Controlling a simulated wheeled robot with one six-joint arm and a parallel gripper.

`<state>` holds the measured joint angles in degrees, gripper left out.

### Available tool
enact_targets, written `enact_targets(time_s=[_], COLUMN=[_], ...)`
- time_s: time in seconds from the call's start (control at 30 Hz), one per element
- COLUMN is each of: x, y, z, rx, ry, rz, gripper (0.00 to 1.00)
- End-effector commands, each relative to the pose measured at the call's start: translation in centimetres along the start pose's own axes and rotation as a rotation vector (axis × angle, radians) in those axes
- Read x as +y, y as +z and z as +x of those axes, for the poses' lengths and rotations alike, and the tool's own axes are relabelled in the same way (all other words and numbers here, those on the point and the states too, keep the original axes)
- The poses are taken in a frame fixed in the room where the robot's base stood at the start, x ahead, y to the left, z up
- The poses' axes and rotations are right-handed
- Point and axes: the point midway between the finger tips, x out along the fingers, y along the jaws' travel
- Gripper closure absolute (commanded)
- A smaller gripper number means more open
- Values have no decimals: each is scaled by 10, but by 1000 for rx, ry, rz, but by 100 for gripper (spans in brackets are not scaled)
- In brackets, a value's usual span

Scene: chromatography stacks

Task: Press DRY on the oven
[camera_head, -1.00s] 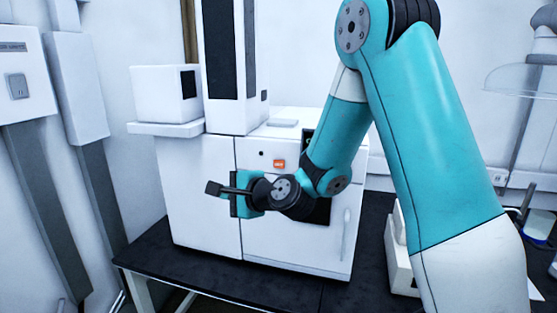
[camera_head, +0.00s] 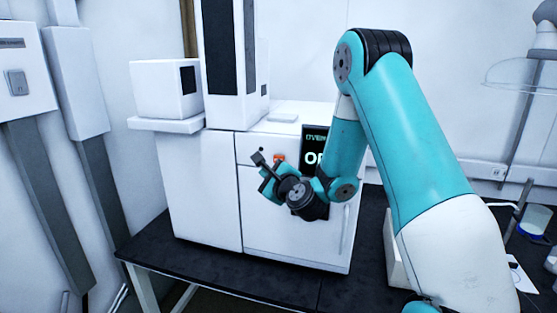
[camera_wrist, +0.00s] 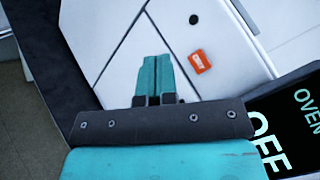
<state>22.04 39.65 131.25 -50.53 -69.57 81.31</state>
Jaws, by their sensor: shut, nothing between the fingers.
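The oven (camera_head: 290,228) is a white cabinet on a dark bench. Its orange button (camera_wrist: 200,62) is small, with white lettering that looks like DRY, and sits on the white front panel in the wrist view. In the head view the button (camera_head: 279,158) shows just beside my fingers. A black display (camera_wrist: 285,125) reads OVEN and OFF; in the head view my arm covers part of it. My gripper (camera_wrist: 156,60) is shut and empty, its fingertips in front of the panel, left of the button in the wrist view. I cannot tell whether they touch anything.
A tall white unit with dark panels (camera_head: 232,60) and a white box (camera_head: 166,88) stand on top at the left. A small dark round spot (camera_wrist: 194,19) is on the panel near the button. A pale item (camera_head: 398,250) stands on the bench at right.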

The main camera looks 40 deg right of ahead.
Motion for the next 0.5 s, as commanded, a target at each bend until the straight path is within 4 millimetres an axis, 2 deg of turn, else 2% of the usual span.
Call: enact_targets(time_s=[0.2, 0.5], x=[-19, -32], y=[-15, -30], z=[22, 43], rx=[1, 0], ry=[-2, 0], rz=[-2, -1], gripper=[100, 100])
